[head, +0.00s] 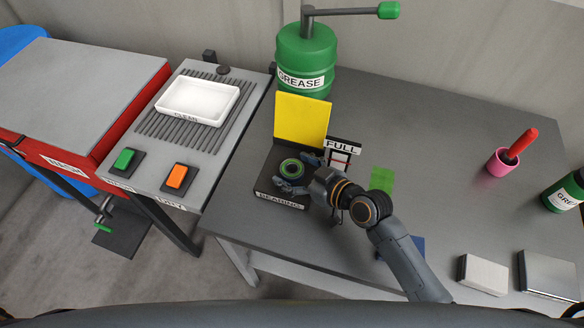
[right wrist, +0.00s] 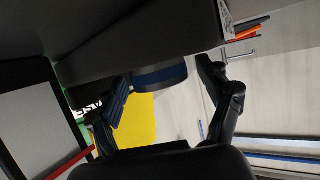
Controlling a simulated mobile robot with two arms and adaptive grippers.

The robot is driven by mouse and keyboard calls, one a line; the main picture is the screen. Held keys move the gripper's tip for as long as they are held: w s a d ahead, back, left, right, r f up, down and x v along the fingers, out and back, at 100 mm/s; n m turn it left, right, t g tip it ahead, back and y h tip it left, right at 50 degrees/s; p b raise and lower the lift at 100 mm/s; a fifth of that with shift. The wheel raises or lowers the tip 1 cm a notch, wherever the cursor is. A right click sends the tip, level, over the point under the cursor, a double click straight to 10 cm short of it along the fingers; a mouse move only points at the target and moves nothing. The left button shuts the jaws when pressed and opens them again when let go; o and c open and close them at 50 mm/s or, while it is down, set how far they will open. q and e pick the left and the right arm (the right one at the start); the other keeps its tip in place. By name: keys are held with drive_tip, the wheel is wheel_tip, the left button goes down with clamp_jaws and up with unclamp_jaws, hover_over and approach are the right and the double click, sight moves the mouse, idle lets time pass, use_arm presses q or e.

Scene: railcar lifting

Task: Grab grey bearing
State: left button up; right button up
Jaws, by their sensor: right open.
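In the right wrist view a dark round body with a bluish side (right wrist: 160,76), seemingly the bearing, shows between the open fingers of the right gripper (right wrist: 166,82). I cannot tell whether the fingers touch it. My left gripper is not in view.
The green grease drum (head: 305,55) stands behind the yellow panel. A white tray (head: 198,101) rests on the bench at left. A pink cup (head: 502,162) and boxes are at right, with bare tabletop between.

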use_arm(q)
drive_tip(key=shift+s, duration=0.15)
use_arm(e)
drive_tip(key=shift+c, duration=0.2)
drive_tip(key=shift+s, duration=0.1)
drive_tip(key=c, duration=0.4)
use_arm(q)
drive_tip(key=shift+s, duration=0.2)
use_arm(e)
drive_tip(key=shift+r, duration=0.1)
drive_tip(key=c, duration=1)
drive_tip(key=shift+c, duration=0.2)
